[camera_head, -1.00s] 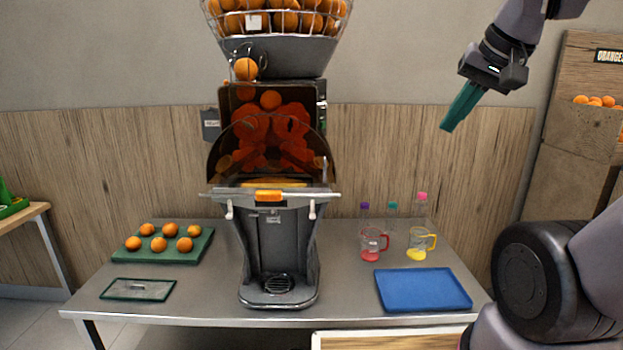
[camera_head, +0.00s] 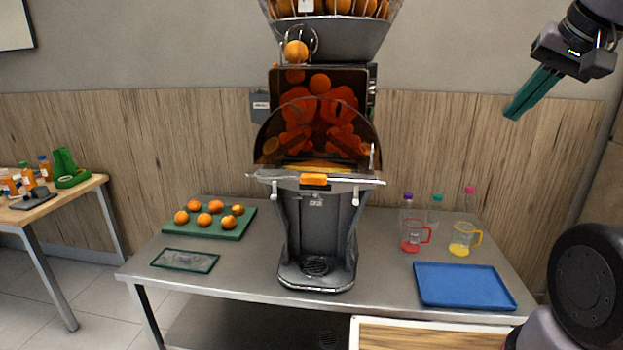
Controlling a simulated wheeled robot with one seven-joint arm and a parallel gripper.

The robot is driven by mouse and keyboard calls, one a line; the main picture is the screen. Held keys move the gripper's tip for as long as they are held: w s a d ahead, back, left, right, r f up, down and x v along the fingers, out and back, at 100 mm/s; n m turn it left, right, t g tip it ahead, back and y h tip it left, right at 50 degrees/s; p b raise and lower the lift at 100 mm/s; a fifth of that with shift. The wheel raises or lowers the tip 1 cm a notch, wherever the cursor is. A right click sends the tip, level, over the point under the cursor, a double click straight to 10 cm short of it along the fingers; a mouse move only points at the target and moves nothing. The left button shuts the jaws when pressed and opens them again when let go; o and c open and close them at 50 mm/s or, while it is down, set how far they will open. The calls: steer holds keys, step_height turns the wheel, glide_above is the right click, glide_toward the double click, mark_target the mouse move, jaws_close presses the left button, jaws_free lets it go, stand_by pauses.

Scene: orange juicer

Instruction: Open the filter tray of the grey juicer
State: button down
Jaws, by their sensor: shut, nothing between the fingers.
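The grey juicer (camera_head: 317,228) stands on the metal table, with a wire basket of oranges on top and a dark orange-tinted curved cover in front of its press. The filter tray (camera_head: 330,179) is the light, flat tray below that cover, with an orange tab (camera_head: 313,179) at its front middle and a white lever hanging at each side. It appears seated in the juicer. My gripper (camera_head: 517,110) has green fingers. It is shut and empty, in the air at the upper right, well apart from the juicer and pointing down-left.
A green tray (camera_head: 240,228) of oranges and a small dark-framed plate (camera_head: 185,261) lie left of the juicer. A red jug (camera_head: 412,240), a yellow jug (camera_head: 462,240), capped bottles and a blue tray (camera_head: 463,287) are at right. The table front between is clear.

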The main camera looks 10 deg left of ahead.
steer(key=c, duration=1.2)
jaws_free()
steer(key=w+a+f+n+g+h, duration=0.2)
steer(key=w+a+f+n+g, duration=0.1)
steer(key=w+a+n, duration=1)
steer(key=w+a+f+n+g, duration=0.1)
steer(key=w+a+f+n, duration=0.3)
steer(key=a+f+n, duration=0.15)
steer(key=w+a+f+n+g, duration=0.1)
steer(key=w+a+f+n, duration=0.3)
steer(key=a, duration=0.3)
steer(key=f, duration=0.3)
steer(key=w+f, duration=0.1)
steer(key=f, duration=0.6)
steer(key=shift+w+a, duration=0.15)
steer(key=shift+w, duration=0.25)
steer(key=shift+r, duration=0.1)
jaws_close()
